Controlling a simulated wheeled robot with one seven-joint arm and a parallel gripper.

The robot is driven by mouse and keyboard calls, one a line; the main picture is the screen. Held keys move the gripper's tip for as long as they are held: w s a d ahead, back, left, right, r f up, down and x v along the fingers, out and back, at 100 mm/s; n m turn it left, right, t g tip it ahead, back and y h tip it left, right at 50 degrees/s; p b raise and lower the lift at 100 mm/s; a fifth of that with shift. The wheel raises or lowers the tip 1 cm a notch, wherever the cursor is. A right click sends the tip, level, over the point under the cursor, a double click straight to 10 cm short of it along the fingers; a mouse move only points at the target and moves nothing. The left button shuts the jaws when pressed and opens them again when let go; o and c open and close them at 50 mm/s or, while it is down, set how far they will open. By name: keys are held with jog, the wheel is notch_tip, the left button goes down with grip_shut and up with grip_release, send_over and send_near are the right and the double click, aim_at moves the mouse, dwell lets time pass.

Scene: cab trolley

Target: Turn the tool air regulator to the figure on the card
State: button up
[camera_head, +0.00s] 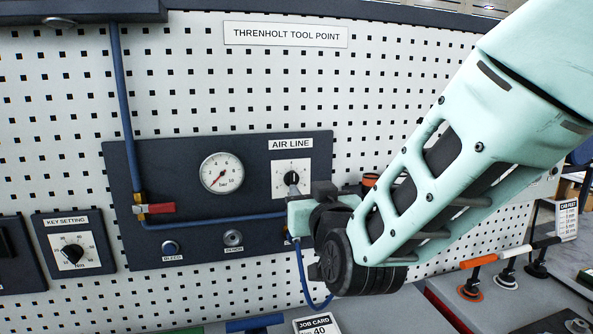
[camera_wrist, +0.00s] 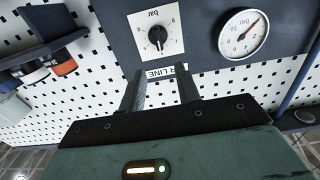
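The regulator knob (camera_wrist: 157,37) is black, on a white scale plate (camera_wrist: 174,22) marked bar; its pale pointer mark faces down in the wrist view. In the head view the knob (camera_head: 291,178) sits below the AIR LINE label. My gripper (camera_wrist: 162,82) is open and empty, its two fingers apart, with the knob beyond the tips and not between them. In the head view my gripper (camera_head: 300,208) is close to the plate's lower edge. The round bar gauge (camera_head: 222,173) has its red needle toward the lower left.
A blue air pipe (camera_head: 215,221) with a red-handled valve (camera_head: 155,209) runs along the dark panel left of my gripper. Bleed button (camera_head: 170,247) and another round fitting (camera_head: 233,238) sit below. A key-setting dial (camera_head: 73,253) is further left.

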aim_at(294, 174)
jog(key=p+x, duration=0.2)
jog(key=x, duration=0.5)
jog(key=shift+w+a, duration=0.1)
jog(key=shift+w, duration=0.3)
jog(key=shift+w+a+f+p, duration=0.1)
jog(key=shift+w+a+p, duration=0.1)
jog(key=shift+w+p, duration=0.35)
jog(key=shift+w, duration=0.15)
jog(key=shift+c, duration=0.3)
grip_shut()
